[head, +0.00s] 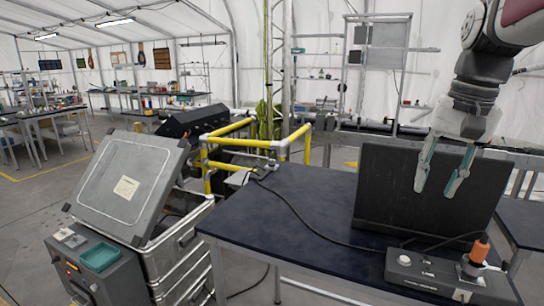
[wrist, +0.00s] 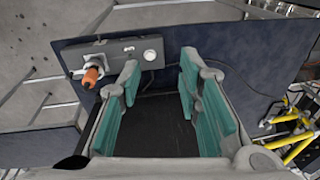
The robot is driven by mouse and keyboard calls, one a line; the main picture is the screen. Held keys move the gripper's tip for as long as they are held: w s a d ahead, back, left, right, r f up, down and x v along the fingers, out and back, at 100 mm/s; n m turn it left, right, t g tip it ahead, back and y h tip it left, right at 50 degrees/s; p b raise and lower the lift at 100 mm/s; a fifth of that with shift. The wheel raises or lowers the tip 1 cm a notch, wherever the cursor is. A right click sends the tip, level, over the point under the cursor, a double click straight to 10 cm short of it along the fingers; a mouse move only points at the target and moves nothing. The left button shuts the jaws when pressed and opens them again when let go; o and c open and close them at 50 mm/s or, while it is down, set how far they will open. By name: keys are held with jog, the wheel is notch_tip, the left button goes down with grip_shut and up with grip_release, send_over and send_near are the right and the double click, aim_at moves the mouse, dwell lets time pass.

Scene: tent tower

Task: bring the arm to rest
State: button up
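My gripper (head: 437,186) hangs at the right of the head view, pointing down, in front of the upright dark panel. Its two teal-padded fingers are apart with nothing between them. In the wrist view my gripper (wrist: 158,100) shows the same open fingers, with a dark surface (wrist: 162,122) behind the gap. Whether the fingertips touch the panel cannot be told.
A dark table (head: 290,206) bears the upright dark panel (head: 395,190) and a grey control box (head: 435,272) with an orange-handled plug (head: 479,249) and a cable. An open metal case (head: 176,250) and yellow railings (head: 232,128) stand left. The table's left part is mostly clear.

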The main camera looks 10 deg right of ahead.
jog(key=s+a+f+n+t, duration=0.2)
jog(key=s+a+f+n, duration=0.1)
jog(key=s+a, duration=0.3)
jog(key=s+a+f+n+t, duration=0.2)
jog(key=s+a+f+n, duration=0.2)
jog(key=s+a, duration=0.3)
jog(key=shift+s+a+f, duration=0.15)
jog(key=shift+a, duration=0.85)
